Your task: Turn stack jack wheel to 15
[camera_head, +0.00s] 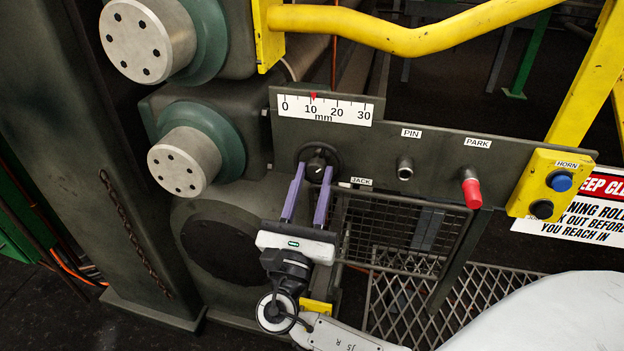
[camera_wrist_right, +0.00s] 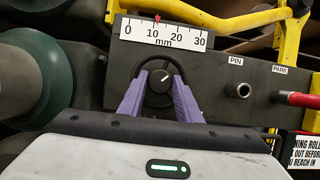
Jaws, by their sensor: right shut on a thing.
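The jack wheel (camera_head: 318,153) is a small black round wheel with a white mark on its hub, set on the dark panel above the JACK label (camera_head: 361,182). It also shows in the right wrist view (camera_wrist_right: 160,80). My right gripper (camera_head: 314,168) has its two purple fingers on either side of the wheel's hub and is shut on it; the fingers (camera_wrist_right: 158,88) cover part of the rim. The white mm scale (camera_head: 324,108) above runs from 0 to 30. Its red pointer (camera_head: 313,96) stands just past 10. My left gripper is not in view.
To the right on the panel are the PIN fitting (camera_head: 405,169), the red PARK handle (camera_head: 471,190) and the yellow HORN box (camera_head: 551,184). A yellow rail (camera_head: 400,38) crosses above. Roll ends (camera_head: 184,162) stand at left. Wire mesh (camera_head: 400,225) lies below the panel.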

